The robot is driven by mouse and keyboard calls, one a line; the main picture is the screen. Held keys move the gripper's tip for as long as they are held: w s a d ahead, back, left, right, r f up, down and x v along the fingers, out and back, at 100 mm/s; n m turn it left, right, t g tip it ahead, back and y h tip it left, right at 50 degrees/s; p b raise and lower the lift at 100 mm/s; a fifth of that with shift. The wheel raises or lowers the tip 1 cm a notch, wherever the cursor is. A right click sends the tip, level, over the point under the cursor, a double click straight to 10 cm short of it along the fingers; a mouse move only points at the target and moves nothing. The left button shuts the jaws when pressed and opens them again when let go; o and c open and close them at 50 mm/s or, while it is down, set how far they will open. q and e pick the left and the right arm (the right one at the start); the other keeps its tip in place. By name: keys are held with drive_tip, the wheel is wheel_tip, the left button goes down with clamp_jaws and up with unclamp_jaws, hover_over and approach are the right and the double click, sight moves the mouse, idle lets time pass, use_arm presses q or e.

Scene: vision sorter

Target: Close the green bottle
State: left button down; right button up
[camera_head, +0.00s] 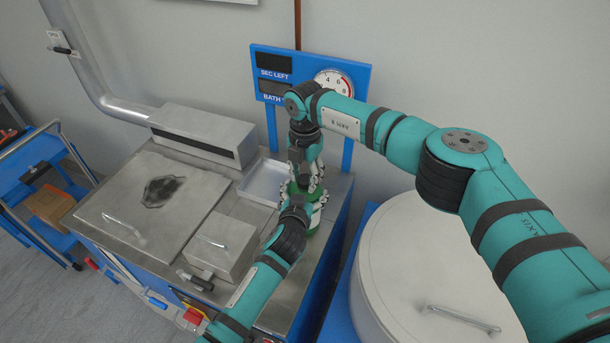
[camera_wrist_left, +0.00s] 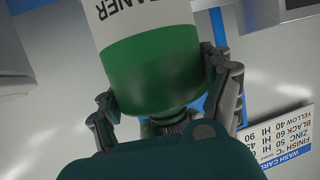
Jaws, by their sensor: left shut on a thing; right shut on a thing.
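The green bottle (camera_head: 313,230) stands on the steel worktop near its right end, mostly hidden by both grippers. In the left wrist view the bottle (camera_wrist_left: 155,65) appears upside down, with a green shoulder and a white label reading "...ANER". My left gripper (camera_head: 305,205) is shut around the bottle's body, and its fingers show on both sides of the green part in the wrist view (camera_wrist_left: 172,95). My right gripper (camera_head: 304,182) points down from above and is shut at the bottle's top. The cap cannot be made out clearly between its fingers.
A shallow metal tray (camera_head: 262,182) lies behind the bottle, left of it. A lidded steel box (camera_head: 222,245) and a large scorched lid (camera_head: 140,200) are further left. A big round white drum (camera_head: 420,265) stands close on the right. A blue sign frame (camera_head: 310,62) rises behind.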

drive_tip(key=m, duration=0.4)
drive_tip(key=shift+m, duration=0.3)
drive_tip(key=m, duration=0.4)
drive_tip(key=shift+m, duration=0.3)
drive_tip(key=m, duration=0.8)
drive_tip(key=shift+w+m, duration=0.1)
drive_tip(key=shift+m, duration=0.2)
drive_tip(key=o, duration=0.8)
